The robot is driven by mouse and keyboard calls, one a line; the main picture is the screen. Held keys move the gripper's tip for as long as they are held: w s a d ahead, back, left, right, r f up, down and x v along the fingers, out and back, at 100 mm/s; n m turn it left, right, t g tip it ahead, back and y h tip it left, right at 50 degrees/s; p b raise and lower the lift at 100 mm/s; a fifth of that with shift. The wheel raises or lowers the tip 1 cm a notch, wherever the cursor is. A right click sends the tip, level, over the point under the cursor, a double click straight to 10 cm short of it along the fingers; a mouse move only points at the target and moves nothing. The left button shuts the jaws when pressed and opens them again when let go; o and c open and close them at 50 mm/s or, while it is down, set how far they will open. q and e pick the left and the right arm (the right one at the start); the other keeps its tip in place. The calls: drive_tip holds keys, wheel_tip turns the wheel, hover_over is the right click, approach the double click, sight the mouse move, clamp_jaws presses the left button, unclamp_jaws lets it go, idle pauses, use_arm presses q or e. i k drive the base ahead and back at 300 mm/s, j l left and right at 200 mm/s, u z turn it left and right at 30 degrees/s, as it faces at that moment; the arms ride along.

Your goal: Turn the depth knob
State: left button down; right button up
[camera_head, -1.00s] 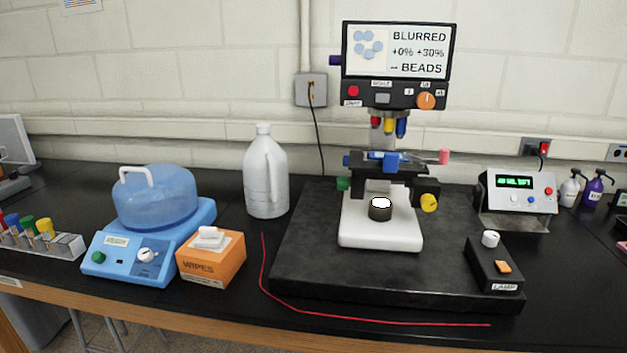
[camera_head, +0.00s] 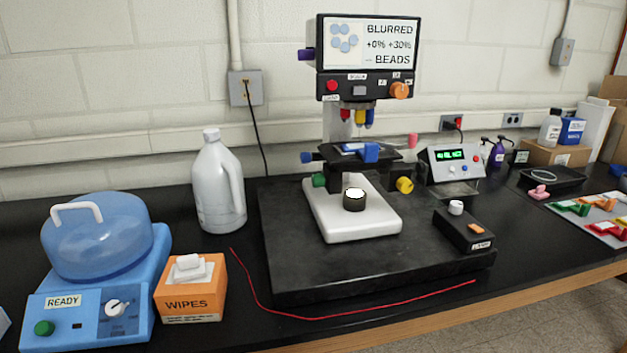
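The microscope (camera_head: 340,86) stands on a black base plate (camera_head: 300,270) in the head view. Its screen (camera_head: 367,42) reads "BLURRED", "+0% +30%" and "BEADS". It carries several knobs: an orange knob (camera_head: 399,90) on the panel, a purple knob (camera_head: 306,54) on the head's left, a green knob (camera_head: 319,180) low left, a yellow knob (camera_head: 405,185) low right, a blue knob (camera_head: 307,157) and a pink knob (camera_head: 412,140) at the stage. I cannot read which is the depth knob. Neither of my grippers is in view.
A lamp box (camera_head: 464,228) sits on the plate's right. A red cord (camera_head: 350,315) runs along the front. A blue centrifuge (camera_head: 100,255), orange wipes box (camera_head: 190,295) and white jug (camera_head: 217,180) stand left. A green-display box (camera_head: 452,162) and coloured clips (camera_head: 572,208) are right.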

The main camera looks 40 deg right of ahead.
sight(319, 179)
drive_tip(key=z, duration=0.4)
drive_tip(key=j+z, duration=0.15)
drive_tip(key=z, duration=0.6)
drive_tip(key=j+z, duration=0.15)
drive_tip(key=z, duration=0.2)
drive_tip(key=l, duration=1.4)
